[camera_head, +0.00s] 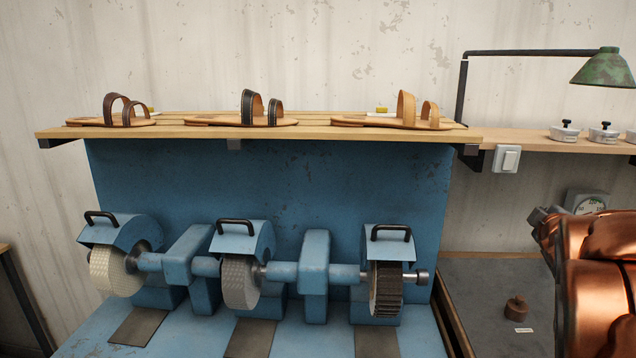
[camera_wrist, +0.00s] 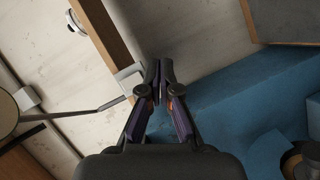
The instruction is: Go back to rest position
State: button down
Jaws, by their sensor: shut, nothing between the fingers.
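My gripper (camera_wrist: 161,72) shows in the wrist view with its two dark fingers together and nothing between them. Behind the fingers are the wall and the blue machine (camera_wrist: 245,95). In the head view only part of my copper-coloured arm shows at the right edge, and my fingertips cannot be made out there.
A blue grinding machine (camera_head: 270,180) with several wheels stands in front. A wooden shelf (camera_head: 320,136) above it holds three sandals, including a tan one (camera_head: 405,112). A green lamp (camera_head: 606,68), a light switch (camera_head: 507,159) and a small brown object (camera_head: 516,308) are at the right.

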jog(key=s+a+f+m+g+y, duration=0.3)
jog(key=s+a+f+m+g, duration=0.5)
jog(key=s+a+f, duration=0.7)
jog(key=s+a+f+g+y, duration=0.1)
jog(key=s+a, duration=0.3)
jog(key=s, duration=0.4)
jog(key=s+a+f+g+y, duration=0.1)
jog(key=s+a+f+g, duration=0.2)
jog(key=s, duration=0.4)
jog(key=s+a+f+g+y, duration=0.2)
jog(key=s+a+f+g, duration=0.1)
jog(key=s+a, duration=0.3)
jog(key=s+g, duration=0.1)
jog(key=s, duration=0.1)
jog(key=shift+s+a, duration=0.3)
